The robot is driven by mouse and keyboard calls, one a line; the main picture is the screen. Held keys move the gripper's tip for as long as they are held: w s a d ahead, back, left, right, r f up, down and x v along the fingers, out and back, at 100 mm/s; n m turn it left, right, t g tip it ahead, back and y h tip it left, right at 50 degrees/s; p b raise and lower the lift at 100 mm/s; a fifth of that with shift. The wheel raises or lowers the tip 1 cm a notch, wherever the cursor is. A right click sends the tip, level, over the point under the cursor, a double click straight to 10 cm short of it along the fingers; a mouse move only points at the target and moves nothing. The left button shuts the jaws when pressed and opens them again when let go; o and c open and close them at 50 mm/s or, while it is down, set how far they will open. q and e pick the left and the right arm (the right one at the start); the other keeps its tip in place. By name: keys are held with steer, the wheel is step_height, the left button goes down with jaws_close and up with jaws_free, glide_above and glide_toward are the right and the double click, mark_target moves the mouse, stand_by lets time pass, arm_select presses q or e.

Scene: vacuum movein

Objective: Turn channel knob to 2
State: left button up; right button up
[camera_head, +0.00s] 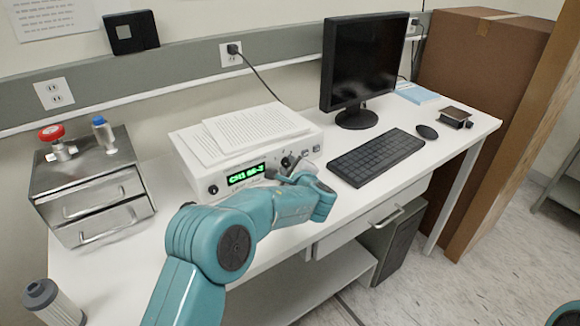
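A white instrument box (205,175) stands on the bench with papers (257,128) on top. Its green display (246,175) appears to read "CH1" followed by a small figure. A dark knob (286,162) shows on its front panel, right of the display. My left gripper (283,172) is at the front panel by this knob, its fingers pointing toward the panel. The fingers are small and partly hidden by my wrist, so I cannot tell whether they touch or hold the knob. My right gripper is out of view.
A metal drawer box (95,190) with valves on top stands at the left. A monitor (362,62), keyboard (376,156) and mouse (427,132) are at the right. A grey cylinder (52,302) stands at the lower left. A drawer handle (386,216) sticks out below the bench.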

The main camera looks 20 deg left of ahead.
arm_select(q)
steer(key=c, duration=0.3)
steer(key=shift+r+m+g+p, duration=0.35)
steer(key=shift+m+p, duration=0.45)
steer(key=shift+p, duration=0.4)
steer(key=m+g+y+p, duration=0.1)
steer(key=m+g+p, duration=0.1)
steer(key=m+p, duration=0.1)
steer(key=shift+w+d+p, duration=0.1)
steer(key=shift+w+p, duration=0.05)
steer(key=shift+p, duration=0.35)
steer(key=shift+m+g+y+p, duration=0.5)
steer(key=shift+m+p, duration=0.15)
steer(key=shift+m, duration=0.25)
steer(key=shift+w+d+f+m+g+y, duration=0.15)
steer(key=shift+m+g+y, duration=0.25)
steer(key=shift+m, duration=0.4)
